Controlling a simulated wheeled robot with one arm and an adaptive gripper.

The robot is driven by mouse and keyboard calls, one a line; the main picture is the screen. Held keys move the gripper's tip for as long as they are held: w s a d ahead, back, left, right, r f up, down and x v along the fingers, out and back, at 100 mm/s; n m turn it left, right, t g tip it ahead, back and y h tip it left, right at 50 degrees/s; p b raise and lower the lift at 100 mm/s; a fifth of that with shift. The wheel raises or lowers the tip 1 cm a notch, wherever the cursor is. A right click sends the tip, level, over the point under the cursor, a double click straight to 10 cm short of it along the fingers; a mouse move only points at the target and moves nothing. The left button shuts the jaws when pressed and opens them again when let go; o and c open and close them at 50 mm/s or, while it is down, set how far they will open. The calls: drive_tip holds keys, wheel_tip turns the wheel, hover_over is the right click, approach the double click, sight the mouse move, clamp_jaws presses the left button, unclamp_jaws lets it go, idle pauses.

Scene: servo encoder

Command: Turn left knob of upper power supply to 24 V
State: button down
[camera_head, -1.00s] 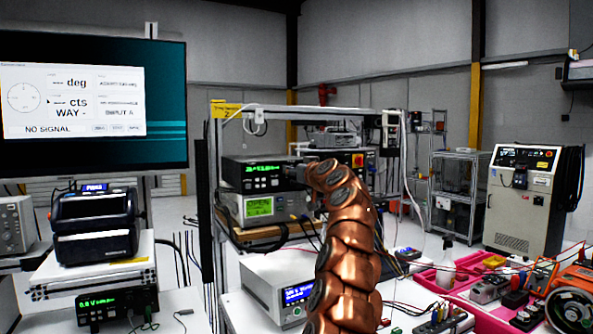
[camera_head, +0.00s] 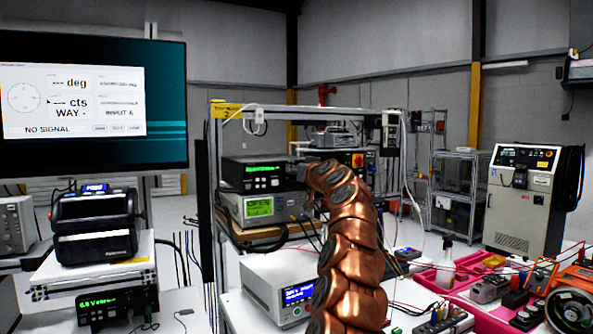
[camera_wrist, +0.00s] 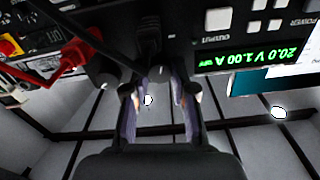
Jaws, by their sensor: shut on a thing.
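The upper power supply (camera_head: 236,172) is a black unit with a green display on the rack shelf in the head view. My copper arm covers the right part of its front, and my gripper is hidden there. In the wrist view the supply is upside down, and its green display (camera_wrist: 245,57) reads 20.0 V 1.00 A. My gripper (camera_wrist: 158,88) has its two fingers around a dark knob (camera_wrist: 157,73) beside the display, the left knob, and is shut on it. Its turn angle is too dark to read. Another dark knob (camera_wrist: 106,73) lies left of the fingers.
Red and black plugged leads (camera_wrist: 82,50) cross the panel left of my gripper in the wrist view. A grey instrument (camera_head: 228,206) with a green screen sits directly under the supply. A monitor (camera_head: 165,60) stands left, showing NO SIGNAL.

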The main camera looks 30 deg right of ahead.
drive_tip(key=m+p, duration=0.1)
drive_tip(key=m, duration=0.4)
drive_tip(key=shift+r+p, duration=0.15)
drive_tip(key=shift+p, duration=0.25)
drive_tip(key=shift+m+p, duration=0.55)
drive_tip(key=shift+m, duration=0.95)
drive_tip(key=shift+d, duration=0.1)
drive_tip(key=c, duration=0.9)
unclamp_jaws()
drive_tip(key=shift+c, duration=0.2)
drive_tip(key=shift+s, duration=0.15)
